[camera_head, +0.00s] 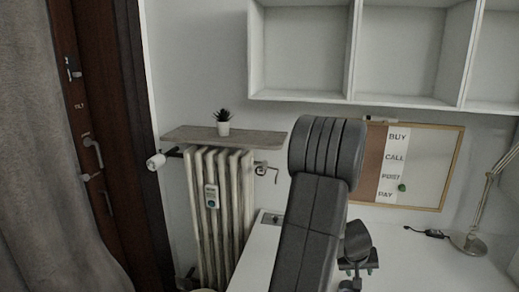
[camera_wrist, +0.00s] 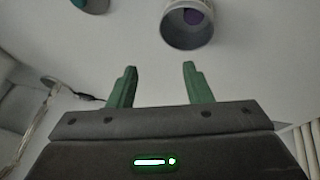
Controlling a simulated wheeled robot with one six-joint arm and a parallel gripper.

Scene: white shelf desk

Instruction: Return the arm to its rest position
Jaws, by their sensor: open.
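My gripper (camera_wrist: 158,76) is open in the wrist view. Its two green fingers stand apart with nothing between them. The white desk surface lies beyond the fingertips. In the head view my dark grey arm rises in front of the white desk (camera_head: 403,262) and hides part of it. The end of the arm shows only partly, to the right of the large link, low over the desk.
A grey cup (camera_wrist: 186,40) with a purple thing inside lies beyond the fingers. A desk lamp (camera_head: 468,243) stands at the right. A radiator (camera_head: 221,222), a shelf with a potted plant (camera_head: 223,124), a framed board (camera_head: 428,165) and white wall shelves (camera_head: 400,52) surround the arm.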

